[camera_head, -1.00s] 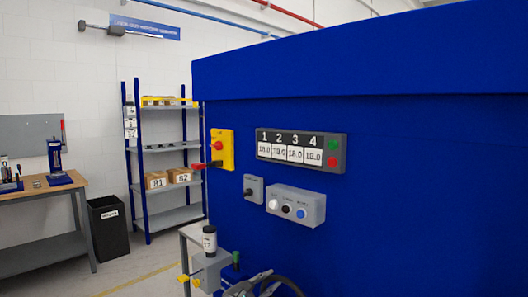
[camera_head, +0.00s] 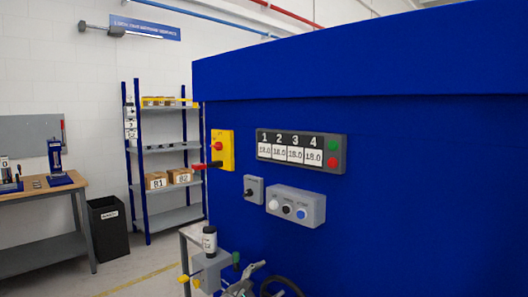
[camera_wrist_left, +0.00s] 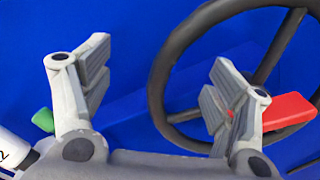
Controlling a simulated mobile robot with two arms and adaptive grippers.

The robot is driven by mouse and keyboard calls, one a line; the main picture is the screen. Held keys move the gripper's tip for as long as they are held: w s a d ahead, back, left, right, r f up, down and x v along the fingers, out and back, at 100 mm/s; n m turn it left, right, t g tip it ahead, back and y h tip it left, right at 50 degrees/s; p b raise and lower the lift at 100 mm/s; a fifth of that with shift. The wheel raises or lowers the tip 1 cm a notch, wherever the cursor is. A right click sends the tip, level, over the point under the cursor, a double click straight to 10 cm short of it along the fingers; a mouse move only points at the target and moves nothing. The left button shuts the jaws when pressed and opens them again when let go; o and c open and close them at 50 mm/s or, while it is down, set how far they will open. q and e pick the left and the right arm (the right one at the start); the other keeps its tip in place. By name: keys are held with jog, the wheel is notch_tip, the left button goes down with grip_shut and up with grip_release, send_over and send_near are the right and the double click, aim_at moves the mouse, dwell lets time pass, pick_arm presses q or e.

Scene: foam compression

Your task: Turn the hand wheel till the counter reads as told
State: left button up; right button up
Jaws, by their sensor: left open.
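The dark hand wheel (camera_head: 284,282) is at the bottom of the head view, cut off by the edge. In the left wrist view its rim (camera_wrist_left: 157,85) and spokes fill the right half, with a red piece (camera_wrist_left: 290,112) by its lower right. My left gripper (camera_head: 246,284) is open and empty beside the wheel's left side. In the wrist view the gripper (camera_wrist_left: 160,65) has its right finger overlapping the wheel and its left finger over the blue panel. The counter (camera_head: 300,153) has windows numbered 1 to 4; their small digits look like 18.0.
A button box (camera_head: 296,205) and a small switch (camera_head: 253,190) are on the blue machine face (camera_head: 420,200). A yellow switch plate (camera_head: 228,150) is at its left edge. A grey stand (camera_head: 210,270) with a labelled bottle (camera_head: 209,240) is left of my gripper.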

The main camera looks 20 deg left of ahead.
pick_arm(q)
jog(key=shift+s+f, duration=0.1)
jog(key=shift+f, duration=0.05)
jog(key=shift+p+v, duration=0.8)
jog(key=shift+v, duration=0.3)
jog(key=p+v, duration=0.1)
jog(key=v, duration=0.2)
jog(key=shift+s+a, duration=0.15)
jog(key=shift+s, duration=0.2)
